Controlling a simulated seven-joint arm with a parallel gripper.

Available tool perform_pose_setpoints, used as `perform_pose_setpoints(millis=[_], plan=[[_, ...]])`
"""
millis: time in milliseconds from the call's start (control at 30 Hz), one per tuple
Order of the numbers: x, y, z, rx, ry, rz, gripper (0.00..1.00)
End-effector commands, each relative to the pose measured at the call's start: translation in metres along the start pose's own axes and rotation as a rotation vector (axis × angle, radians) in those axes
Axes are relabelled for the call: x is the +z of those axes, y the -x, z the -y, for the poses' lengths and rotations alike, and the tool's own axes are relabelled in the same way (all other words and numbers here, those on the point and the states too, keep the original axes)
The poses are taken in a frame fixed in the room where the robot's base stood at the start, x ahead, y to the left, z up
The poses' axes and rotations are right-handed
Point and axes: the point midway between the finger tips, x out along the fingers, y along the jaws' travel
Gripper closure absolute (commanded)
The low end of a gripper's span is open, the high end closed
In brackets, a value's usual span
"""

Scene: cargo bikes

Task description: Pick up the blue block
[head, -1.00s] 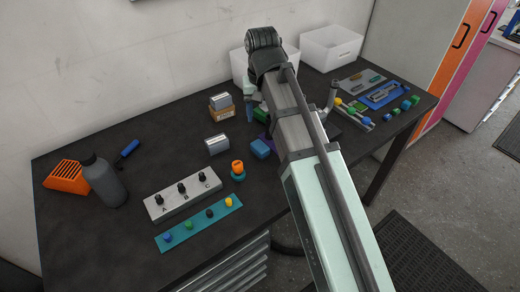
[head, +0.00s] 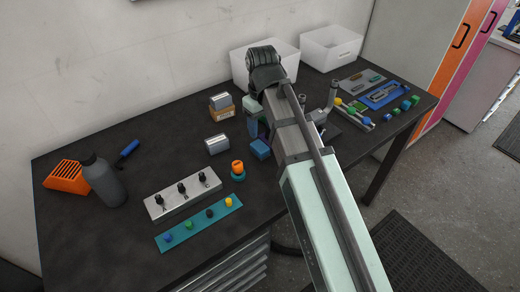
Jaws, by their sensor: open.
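A small blue block (head: 260,149) lies on the dark workbench (head: 120,160) near its middle, just left of my arm and right of a silver-topped block. My gripper (head: 257,122) points down at the far end of the arm, behind and above the blue block and apart from it. It is partly hidden by my arm. It is open, and nothing shows held in it. Green and purple items near the gripper are mostly covered.
An orange round part (head: 237,168) stands close in front of the blue block. Silver-topped blocks (head: 217,144) stand left of it. White bins (head: 331,48) are at the back. A labelled grey strip (head: 183,194) lies front left. The bench left of centre has free room.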

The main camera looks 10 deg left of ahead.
Motion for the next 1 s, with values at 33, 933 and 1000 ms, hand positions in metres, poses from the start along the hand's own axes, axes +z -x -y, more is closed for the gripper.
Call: perform_pose_setpoints(millis=[33,933,1000], plan=[[0.001,-0.009,0.001,-0.001,0.000,0.002,0.45],[-0.004,-0.077,0.003,0.000,-0.001,0.002,0.45],[-0.003,-0.085,0.003,0.000,-0.001,0.001,0.45]])
